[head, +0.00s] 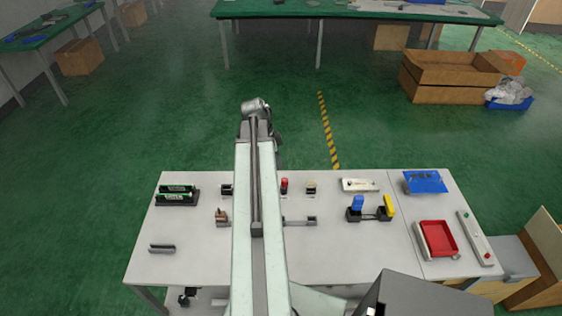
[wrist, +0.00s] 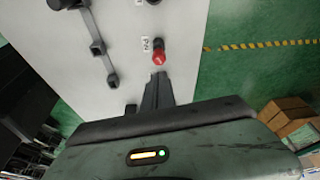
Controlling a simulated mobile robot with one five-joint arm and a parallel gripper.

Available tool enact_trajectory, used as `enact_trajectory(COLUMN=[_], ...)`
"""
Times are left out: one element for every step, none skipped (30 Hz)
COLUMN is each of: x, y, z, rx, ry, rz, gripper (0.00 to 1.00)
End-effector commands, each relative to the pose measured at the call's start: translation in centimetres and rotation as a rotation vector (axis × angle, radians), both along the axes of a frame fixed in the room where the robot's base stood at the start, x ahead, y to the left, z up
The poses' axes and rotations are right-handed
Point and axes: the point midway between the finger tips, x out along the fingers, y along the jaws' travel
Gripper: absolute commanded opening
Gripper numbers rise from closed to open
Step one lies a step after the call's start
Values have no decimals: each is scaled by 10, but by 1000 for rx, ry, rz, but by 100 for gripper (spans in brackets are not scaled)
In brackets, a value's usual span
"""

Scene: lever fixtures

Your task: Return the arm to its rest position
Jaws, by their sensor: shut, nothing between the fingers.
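My arm (head: 258,200) stretches away from me over the middle of the white table, and its far end (head: 257,106) is beyond the table's back edge. In the head view the fingers cannot be made out. In the wrist view my gripper (wrist: 158,78) is shut and empty. Its fingertips appear just below a red-topped fixture (wrist: 159,57) in the picture; I cannot tell the distance between them. That red top also shows right of my arm in the head view (head: 284,185).
The white table (head: 195,258) carries several fixtures: a green-and-black block (head: 177,194), a blue lever (head: 358,203), a yellow lever (head: 389,206), a red tray (head: 440,238) and a blue piece (head: 425,181). Cardboard boxes (head: 445,80) stand at back right.

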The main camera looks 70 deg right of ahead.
Motion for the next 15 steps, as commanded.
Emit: enact_trajectory(x=[3,4,6,7,7,8,9,9,9,9,9,9,9,9,9], y=[2,2,3,4,4,5,5,5,5,5,5,5,5,5,5], z=[20,25,31,35,37,39,40,40,39,38,37,37,37,37,37], rx=[0,0,0,0,0,0,0,0,0,0,0,0,0,0,1], ry=[0,0,0,0,0,0,0,0,0,0,0,0,0,0,0], rz=[1,0,0,0,0,0,0,0,-1,-1,-1,-1,-1,-1,-1], gripper=[0,0,0,0,0,0,0,0,0,0,0,0,0,0,0])
